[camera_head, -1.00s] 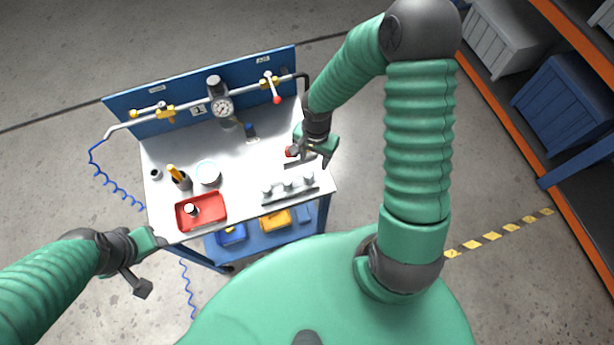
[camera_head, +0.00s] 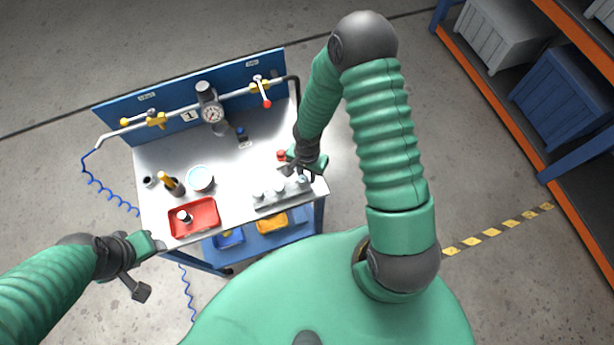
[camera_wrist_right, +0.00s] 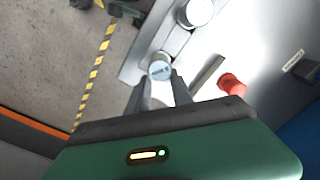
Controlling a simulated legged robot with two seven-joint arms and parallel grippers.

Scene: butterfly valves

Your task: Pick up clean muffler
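A grey rack (camera_head: 283,197) near the front right of the bench holds short grey cylinders, which look like mufflers; one (camera_head: 258,195) is at its left end. In the right wrist view, the end muffler (camera_wrist_right: 160,68) has a pale blue labelled top, its lettering too small to read. My right gripper (camera_head: 303,174) is over the rack's right end. Its two fingers (camera_wrist_right: 160,92) are apart and straddle the near side of that muffler; contact cannot be told. Another muffler (camera_head: 186,215) stands in a red tray (camera_head: 206,229).
A red knob (camera_wrist_right: 231,84) lies close to the rack. A round pale dish (camera_head: 200,178) and a dark cup with yellow-handled tools (camera_head: 171,184) stand on the left. A pipe with a gauge (camera_head: 212,114) and valves runs along the back. Mid-bench is clear.

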